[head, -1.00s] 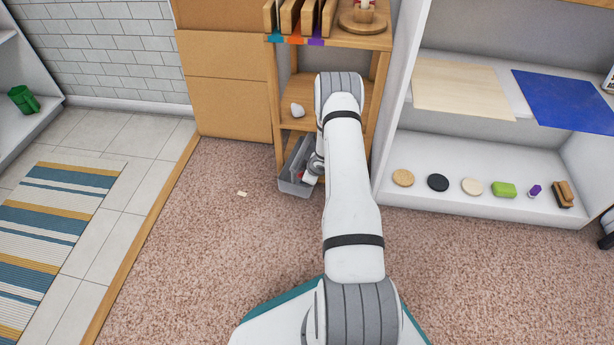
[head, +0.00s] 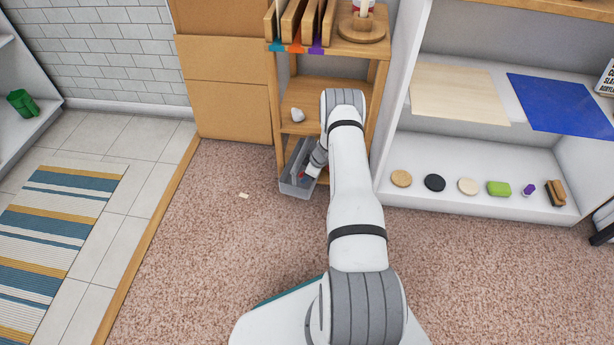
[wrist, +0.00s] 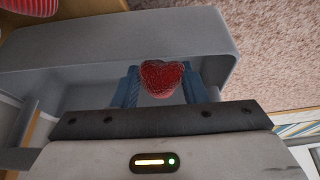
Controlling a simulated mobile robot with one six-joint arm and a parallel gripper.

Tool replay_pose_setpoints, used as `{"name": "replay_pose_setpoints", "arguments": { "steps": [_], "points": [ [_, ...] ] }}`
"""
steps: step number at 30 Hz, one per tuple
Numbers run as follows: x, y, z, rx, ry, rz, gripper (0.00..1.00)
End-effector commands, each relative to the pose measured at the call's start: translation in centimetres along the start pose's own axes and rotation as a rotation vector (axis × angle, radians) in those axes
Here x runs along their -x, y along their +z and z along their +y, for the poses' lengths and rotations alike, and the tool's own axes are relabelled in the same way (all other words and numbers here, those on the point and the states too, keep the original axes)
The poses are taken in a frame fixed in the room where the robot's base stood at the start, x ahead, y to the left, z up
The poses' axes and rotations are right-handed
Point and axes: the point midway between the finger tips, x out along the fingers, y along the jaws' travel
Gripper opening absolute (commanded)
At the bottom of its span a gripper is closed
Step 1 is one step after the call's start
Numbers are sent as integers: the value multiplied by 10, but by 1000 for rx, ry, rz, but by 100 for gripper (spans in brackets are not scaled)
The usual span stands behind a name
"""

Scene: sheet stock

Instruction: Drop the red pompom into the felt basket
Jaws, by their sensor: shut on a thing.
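The red pompom (wrist: 163,78) is held between the blue fingers of my gripper (wrist: 160,86) in the wrist view. My gripper is shut on it. In the head view my gripper (head: 306,174) is at a grey open bin (head: 296,190) at the foot of the wooden shelf, with a small red spot showing by its tip. The bin's grey wall (wrist: 120,45) rises beyond the pompom in the wrist view. I cannot tell whether the pompom touches the bin.
A white shelf unit (head: 465,205) at right holds several small items. A red striped thing (wrist: 30,6) shows at the wrist view's top left. Carpet left of the bin is mostly clear.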

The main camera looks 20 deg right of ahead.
Motion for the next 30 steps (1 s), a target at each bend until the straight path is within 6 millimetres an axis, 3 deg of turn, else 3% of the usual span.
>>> {"name": "replay_pose_setpoints", "arguments": {
  "steps": [5, 29, 30],
  "points": [
    [-15, 8, 0, -8, -15, -8, 15],
    [-26, 10, -1, -4, -15, -6, 15],
    [-26, 10, -1, -4, -15, -6, 40]
  ]
}}
